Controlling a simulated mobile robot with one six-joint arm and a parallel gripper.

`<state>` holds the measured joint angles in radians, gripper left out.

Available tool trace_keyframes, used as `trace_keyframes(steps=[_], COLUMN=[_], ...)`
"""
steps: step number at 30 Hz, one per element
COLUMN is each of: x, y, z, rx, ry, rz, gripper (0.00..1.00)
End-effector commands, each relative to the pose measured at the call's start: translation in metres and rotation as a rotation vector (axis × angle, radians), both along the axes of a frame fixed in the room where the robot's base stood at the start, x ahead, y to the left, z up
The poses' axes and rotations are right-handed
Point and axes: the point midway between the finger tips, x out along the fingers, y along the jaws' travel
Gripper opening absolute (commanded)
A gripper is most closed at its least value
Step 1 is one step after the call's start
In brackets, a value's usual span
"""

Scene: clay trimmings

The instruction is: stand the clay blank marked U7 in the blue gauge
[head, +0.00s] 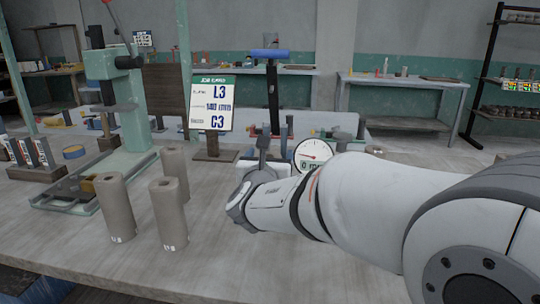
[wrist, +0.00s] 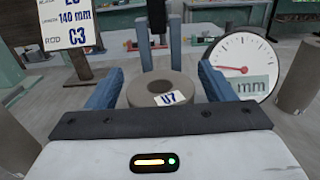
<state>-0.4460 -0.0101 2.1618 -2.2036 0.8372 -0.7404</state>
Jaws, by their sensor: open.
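The clay blank marked U7 (wrist: 150,92) is a grey-brown hollow cylinder in the wrist view, with its round top and label facing the camera. My gripper (wrist: 158,78) is open, with a blue-grey finger on either side of the blank. Upright blue posts of the blue gauge (wrist: 174,42) rise just behind the blank. I cannot tell whether the blank's foot is inside the gauge, as its lower part is hidden. The round dial (wrist: 246,62) is to the right. In the head view my wrist hides the blank, and the dial (head: 313,154) shows just behind my arm.
Three other clay cylinders, including the front one (head: 168,215), stand on the bench at left. Behind them are a green press (head: 118,95) and a job card (head: 213,103) reading L3 and C3. The bench front between cylinders and arm is clear.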

Motion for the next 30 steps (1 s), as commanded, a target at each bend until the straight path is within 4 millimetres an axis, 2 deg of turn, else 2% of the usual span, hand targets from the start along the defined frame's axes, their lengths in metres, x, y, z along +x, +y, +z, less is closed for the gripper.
trace_keyframes(steps=[9, 15, 21, 30], x=[-0.068, -0.1, -0.112, -0.112], y=[0.015, 0.021, 0.023, 0.022], z=[0.002, 0.001, 0.0, 0.0], rx=[0.002, 0.001, 0.001, 0.002], ry=[-0.001, -0.001, 0.0, 0.001], rz=[0.007, 0.005, 0.002, 0.0], gripper=[0.76, 0.76, 0.76, 0.76])
